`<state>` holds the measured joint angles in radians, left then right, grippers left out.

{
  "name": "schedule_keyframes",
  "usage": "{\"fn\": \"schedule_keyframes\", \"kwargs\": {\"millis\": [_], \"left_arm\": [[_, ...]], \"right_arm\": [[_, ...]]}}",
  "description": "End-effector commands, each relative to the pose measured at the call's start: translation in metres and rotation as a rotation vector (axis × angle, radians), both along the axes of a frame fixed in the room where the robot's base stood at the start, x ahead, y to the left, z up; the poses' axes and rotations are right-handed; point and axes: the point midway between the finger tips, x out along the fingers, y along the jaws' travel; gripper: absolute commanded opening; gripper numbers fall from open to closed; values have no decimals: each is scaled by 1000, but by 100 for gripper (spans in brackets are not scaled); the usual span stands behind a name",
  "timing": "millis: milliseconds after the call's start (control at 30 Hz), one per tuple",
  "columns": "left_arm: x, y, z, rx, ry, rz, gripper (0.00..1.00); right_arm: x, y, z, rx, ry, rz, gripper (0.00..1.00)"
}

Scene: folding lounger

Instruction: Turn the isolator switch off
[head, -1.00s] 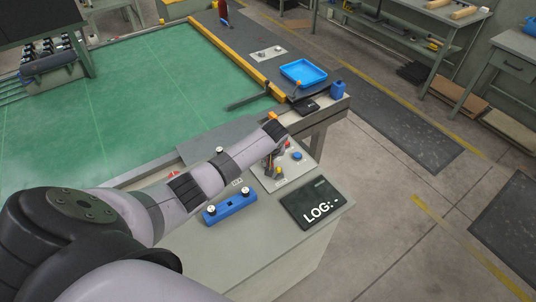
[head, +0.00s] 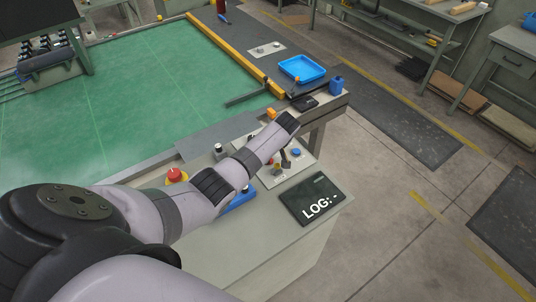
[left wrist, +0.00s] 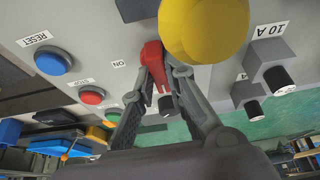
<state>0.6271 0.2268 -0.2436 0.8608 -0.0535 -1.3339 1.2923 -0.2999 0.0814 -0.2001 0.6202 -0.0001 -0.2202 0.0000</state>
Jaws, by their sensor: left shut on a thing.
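The isolator switch shows as a red handle (left wrist: 151,62) beside an "ON" label on the grey control panel in the left wrist view. My left gripper (left wrist: 162,72) has its fingertips closed around this red handle. In the head view my left gripper (head: 282,162) is at the panel (head: 302,168), partly hidden by my arm, and the red handle cannot be made out clearly there. My right gripper is out of view.
Blue (left wrist: 53,61), red (left wrist: 92,95) and green buttons sit left of the fingers in the left wrist view. Black knobs (left wrist: 280,78) are to the right. In the head view, a LOG tablet (head: 316,200) and a red emergency stop (head: 175,174) are on the bench.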

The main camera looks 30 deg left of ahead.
Motion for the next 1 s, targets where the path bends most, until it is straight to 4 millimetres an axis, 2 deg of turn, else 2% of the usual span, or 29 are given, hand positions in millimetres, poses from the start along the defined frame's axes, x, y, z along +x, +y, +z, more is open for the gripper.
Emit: {"fn": "schedule_keyframes", "kwargs": {"millis": [233, 267, 533, 867, 1000], "left_arm": [[1, 1, 2, 2, -4, 3, 0], [1, 1, 2, 2, -4, 3, 15], [1, 1, 1, 0, -3, 1, 33], [0, 0, 2, -1, -2, 0, 33], [0, -4, 11, 0, -4, -2, 33]], "right_arm": [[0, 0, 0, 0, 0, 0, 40], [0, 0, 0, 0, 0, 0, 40], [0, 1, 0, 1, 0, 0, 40], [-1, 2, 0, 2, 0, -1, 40], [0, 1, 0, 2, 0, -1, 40]]}}
